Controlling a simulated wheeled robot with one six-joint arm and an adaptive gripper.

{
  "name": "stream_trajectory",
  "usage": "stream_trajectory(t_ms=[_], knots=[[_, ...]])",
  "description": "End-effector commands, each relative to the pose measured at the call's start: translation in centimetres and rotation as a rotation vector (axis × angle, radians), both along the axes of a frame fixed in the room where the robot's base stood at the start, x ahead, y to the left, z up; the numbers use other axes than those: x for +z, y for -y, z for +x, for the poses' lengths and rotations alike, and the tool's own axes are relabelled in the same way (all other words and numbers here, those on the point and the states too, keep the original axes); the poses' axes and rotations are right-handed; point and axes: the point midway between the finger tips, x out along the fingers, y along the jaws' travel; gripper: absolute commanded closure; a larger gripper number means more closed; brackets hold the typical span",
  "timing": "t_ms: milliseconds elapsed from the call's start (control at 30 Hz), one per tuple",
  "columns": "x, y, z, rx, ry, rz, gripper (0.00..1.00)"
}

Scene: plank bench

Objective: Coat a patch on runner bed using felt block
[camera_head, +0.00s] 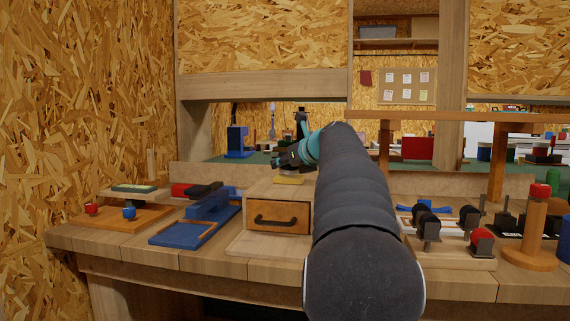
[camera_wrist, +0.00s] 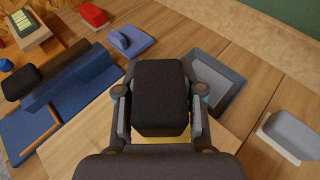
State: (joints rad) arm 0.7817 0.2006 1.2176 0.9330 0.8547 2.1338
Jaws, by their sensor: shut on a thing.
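My gripper (camera_head: 292,157) is shut on a dark block (camera_wrist: 162,95), which I take to be the felt block. Its fingers press both sides of it in the wrist view. The gripper is above a small wooden drawer box (camera_head: 278,190) with a dark handle. A yellow piece (camera_head: 288,180) shows under the gripper on the box top; its edge also shows below the block in the wrist view (camera_wrist: 175,139). I cannot tell if it touches the block. I cannot tell for sure which part is the runner bed. My arm hides the box's right side.
Left of the box are a blue tool (camera_head: 212,206) with a black top and a board (camera_head: 122,217) with red and blue knobs. A red block (camera_wrist: 92,14) lies behind. Right are a rack of black parts (camera_head: 430,226) and a wooden post (camera_head: 535,222).

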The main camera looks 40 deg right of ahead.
Motion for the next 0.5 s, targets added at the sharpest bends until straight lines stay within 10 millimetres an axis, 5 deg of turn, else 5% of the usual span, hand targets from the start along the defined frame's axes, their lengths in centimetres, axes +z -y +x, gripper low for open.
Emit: stream_trajectory(t_ms=[500], knots=[[-0.33, 0.01, -0.01, 0.0, 0.0, 0.0, 0.97]])
